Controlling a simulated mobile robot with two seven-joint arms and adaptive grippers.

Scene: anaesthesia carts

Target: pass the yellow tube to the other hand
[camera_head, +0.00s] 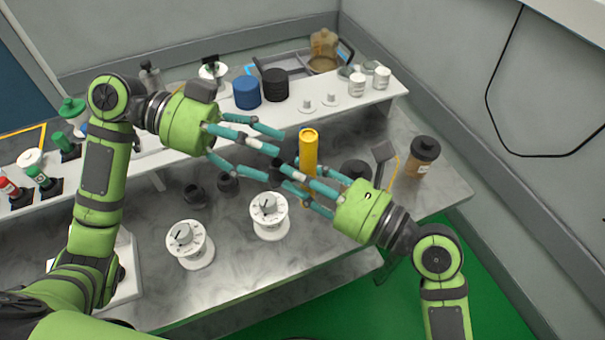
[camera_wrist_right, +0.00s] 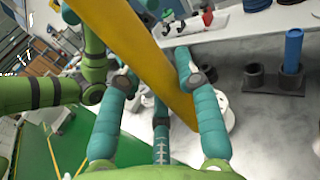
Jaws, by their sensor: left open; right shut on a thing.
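The yellow tube (camera_head: 308,152) stands roughly upright above the grey table in the head view. My right gripper (camera_head: 306,182) comes from the lower right and is shut on the tube's lower part. In the right wrist view the tube (camera_wrist_right: 135,45) runs diagonally between the teal fingers of my right gripper (camera_wrist_right: 158,85). My left gripper (camera_head: 278,153) is open, its fingers pointing right towards the tube from its left side. The fingers of both grippers overlap in the head view, so I cannot tell whether the left ones touch the tube.
Two white dial knobs (camera_head: 268,217) (camera_head: 190,245) stand on the table below the grippers. A raised white shelf (camera_head: 330,115) behind carries a blue cylinder (camera_head: 247,92) and a black cylinder (camera_head: 275,85). A brown jar (camera_head: 421,158) with a black lid stands at the right.

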